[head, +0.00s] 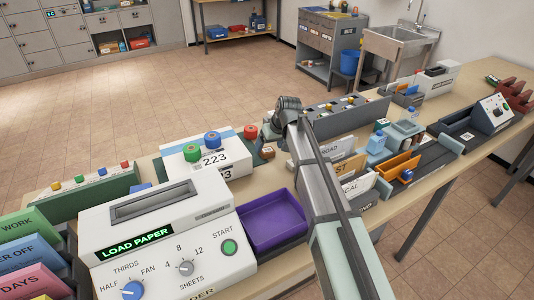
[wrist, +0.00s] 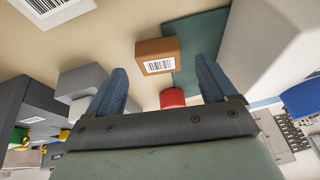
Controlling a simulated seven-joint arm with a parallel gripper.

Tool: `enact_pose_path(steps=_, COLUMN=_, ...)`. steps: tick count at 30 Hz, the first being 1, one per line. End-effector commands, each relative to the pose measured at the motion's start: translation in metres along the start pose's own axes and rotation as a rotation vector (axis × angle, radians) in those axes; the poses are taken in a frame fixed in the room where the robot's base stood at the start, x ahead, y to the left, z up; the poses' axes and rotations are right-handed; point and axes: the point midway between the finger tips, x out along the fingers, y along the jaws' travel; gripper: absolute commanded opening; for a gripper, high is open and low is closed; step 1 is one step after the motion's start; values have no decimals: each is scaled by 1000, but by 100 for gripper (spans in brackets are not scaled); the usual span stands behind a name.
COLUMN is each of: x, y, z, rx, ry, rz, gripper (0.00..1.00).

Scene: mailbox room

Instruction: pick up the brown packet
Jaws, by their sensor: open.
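The brown packet (wrist: 156,48) is a small box with a white barcode label. In the wrist view it lies ahead of the fingertips, at the edge of a dark green mat, roughly centred between them. In the head view the packet (head: 268,151) shows small on the table, just below the end of my arm. My gripper (wrist: 162,64) is open, its two blue-grey fingers spread with nothing held between them. In the head view my gripper (head: 267,133) is partly hidden by its own wrist. The packet appears apart from the fingers.
A red cylinder (wrist: 172,97) shows close by, between the fingers in the wrist view. A purple tray (head: 270,222) lies in front.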

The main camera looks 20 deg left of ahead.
Motion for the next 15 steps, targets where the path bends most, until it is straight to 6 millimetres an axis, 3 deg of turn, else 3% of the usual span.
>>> enact_pose_path(steps=6, x=22, y=0, z=0, rx=0, ry=0, rz=0, gripper=85)
enact_pose_path(steps=12, x=23, y=0, z=0, rx=0, ry=1, rz=0, gripper=85)
enact_pose_path(steps=15, x=23, y=0, z=0, rx=0, ry=1, rz=0, gripper=77)
